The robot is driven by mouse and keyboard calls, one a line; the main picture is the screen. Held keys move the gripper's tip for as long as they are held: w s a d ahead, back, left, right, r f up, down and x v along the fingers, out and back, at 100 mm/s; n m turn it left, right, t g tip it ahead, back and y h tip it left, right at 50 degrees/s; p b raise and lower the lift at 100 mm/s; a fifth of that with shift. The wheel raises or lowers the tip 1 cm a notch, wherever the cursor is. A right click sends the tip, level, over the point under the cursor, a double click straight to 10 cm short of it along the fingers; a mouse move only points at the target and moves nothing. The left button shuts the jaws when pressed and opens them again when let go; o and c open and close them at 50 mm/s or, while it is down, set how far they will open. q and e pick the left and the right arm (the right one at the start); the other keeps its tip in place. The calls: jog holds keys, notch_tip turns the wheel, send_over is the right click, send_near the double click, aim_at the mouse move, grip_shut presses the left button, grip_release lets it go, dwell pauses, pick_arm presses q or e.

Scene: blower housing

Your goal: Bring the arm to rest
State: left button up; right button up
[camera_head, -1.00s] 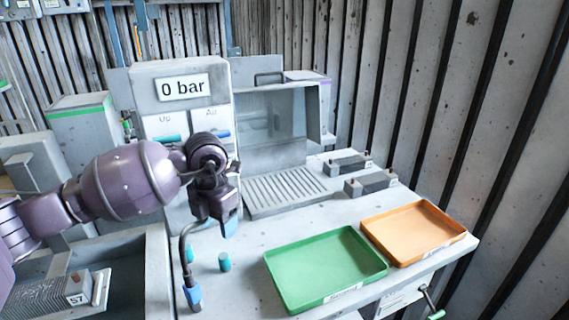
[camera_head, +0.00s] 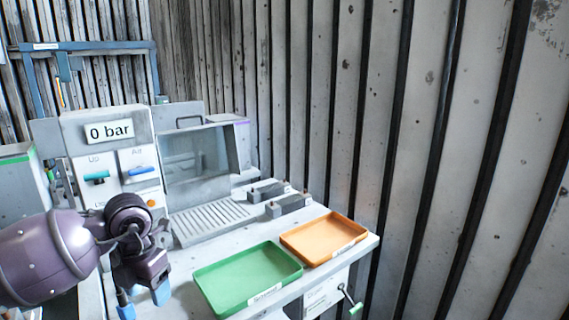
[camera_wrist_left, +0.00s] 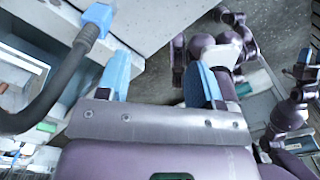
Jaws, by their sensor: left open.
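My left arm comes in from the left in the head view. Its left gripper (camera_head: 143,301) hangs with blue fingertips downward, in front of the bench's left part and left of the green tray. In the left wrist view the two blue fingers (camera_wrist_left: 160,86) stand apart with nothing between them. A dark hose with a blue end (camera_wrist_left: 97,18) shows left of the fingers there, apart from them. Purple parts of my own body show at the right of that view.
The bench holds a green tray (camera_head: 208,293), an orange tray (camera_head: 356,231) and two grey blocks (camera_head: 290,205). Behind stand a panel reading "0 bar" (camera_head: 109,132) and a clear-fronted housing with a slotted plate (camera_head: 205,220). A crank handle (camera_head: 352,300) juts from the bench front. A ribbed wall closes the right.

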pick_arm(q)
jog(key=s+d+f+h, duration=0.1)
jog(key=s+d+h, duration=0.2)
jog(key=d+h, duration=0.3)
jog(key=s+d+f+h, duration=0.1)
jog(key=s+d+h, duration=0.25)
jog(key=d, duration=0.55)
jog(key=s+d+r+n+t+h, duration=0.1)
jog(key=d+r+n+t+h, duration=0.3)
jog(key=r+n+t+h, duration=0.5)
jog(key=s+a+f+n+t+y, duration=0.1)
jog(key=a+f+n+t+y, duration=0.35)
jog(key=a+n+y, duration=0.5)
jog(key=s+a+f+n+t+y, duration=0.1)
jog(key=a+f+n+t+y, duration=0.2)
jog(key=a+f+n+y, duration=0.65)
jog(key=s+f+n+g, duration=0.5)
jog(key=s+n+g, duration=0.15)
jog(key=s, duration=0.45)
jog(key=s+f+n+g, duration=0.5)
jog(key=s+g, duration=0.2)
jog(key=s, duration=0.3)
jog(key=w+f+m+t, duration=0.1)
jog(key=w+f+t, duration=0.5)
jog(key=f+t, duration=0.2)
jog(key=shift+w+a+f, duration=0.35)
jog(key=shift+a+f, duration=0.05)
jog(key=shift+f, duration=1)
